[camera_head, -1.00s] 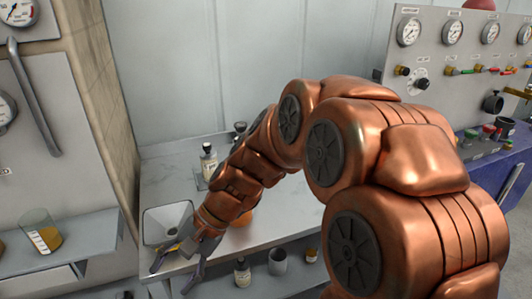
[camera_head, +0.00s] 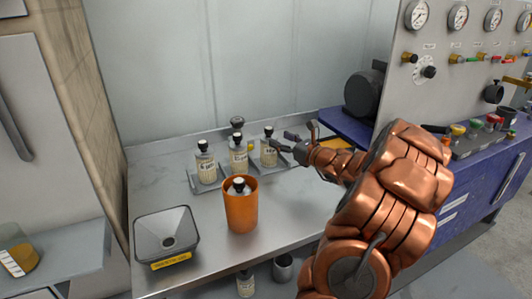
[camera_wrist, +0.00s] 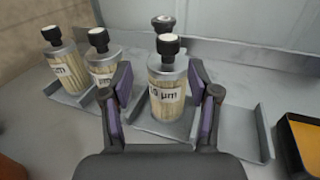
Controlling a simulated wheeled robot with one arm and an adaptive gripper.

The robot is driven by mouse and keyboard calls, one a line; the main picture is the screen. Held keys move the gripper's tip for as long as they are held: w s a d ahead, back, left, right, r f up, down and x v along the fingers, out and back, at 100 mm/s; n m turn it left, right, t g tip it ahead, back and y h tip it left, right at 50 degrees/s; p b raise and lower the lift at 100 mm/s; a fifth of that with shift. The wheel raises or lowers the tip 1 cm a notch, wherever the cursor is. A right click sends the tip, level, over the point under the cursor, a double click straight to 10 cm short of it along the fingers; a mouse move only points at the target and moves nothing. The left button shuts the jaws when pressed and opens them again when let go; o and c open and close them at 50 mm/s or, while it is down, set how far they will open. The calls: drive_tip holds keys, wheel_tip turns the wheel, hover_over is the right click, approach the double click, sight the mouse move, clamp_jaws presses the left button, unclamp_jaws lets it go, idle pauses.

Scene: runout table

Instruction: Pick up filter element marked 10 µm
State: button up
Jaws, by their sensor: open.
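Three clear filter elements with black caps and pale pleated insides stand in a grey metal holder: left (camera_head: 206,166), middle (camera_head: 239,158) and right (camera_head: 268,154). The right one (camera_wrist: 167,88) stands upright between my fingers in the wrist view. Its label ends in "µm"; the number is too blurred to read surely. The left one (camera_wrist: 65,68) and the middle one (camera_wrist: 104,66) show beside it, their numbers unclear. My gripper (camera_wrist: 160,80) is open, with fingers either side of the right element and no clear contact. In the head view my gripper (camera_head: 293,141) is at the holder's right end.
An orange cup (camera_head: 241,213) with a black-capped element in it stands in front of the holder (camera_head: 185,174). A grey square funnel tray (camera_head: 166,222) with a yellow label is at left. Another dark-capped item (camera_wrist: 163,24) stands behind. A black tray with yellow inside (camera_wrist: 301,150) is at right.

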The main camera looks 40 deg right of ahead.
sight(272, 134)
drive_tip(key=shift+d+f+h, duration=0.15)
drive_tip(key=shift+d+h, duration=0.25)
drive_tip(key=shift+d, duration=0.1)
drive_tip(key=shift+w+p, duration=0.85)
drive_tip(key=shift+w, duration=2.7)
clamp_jaws()
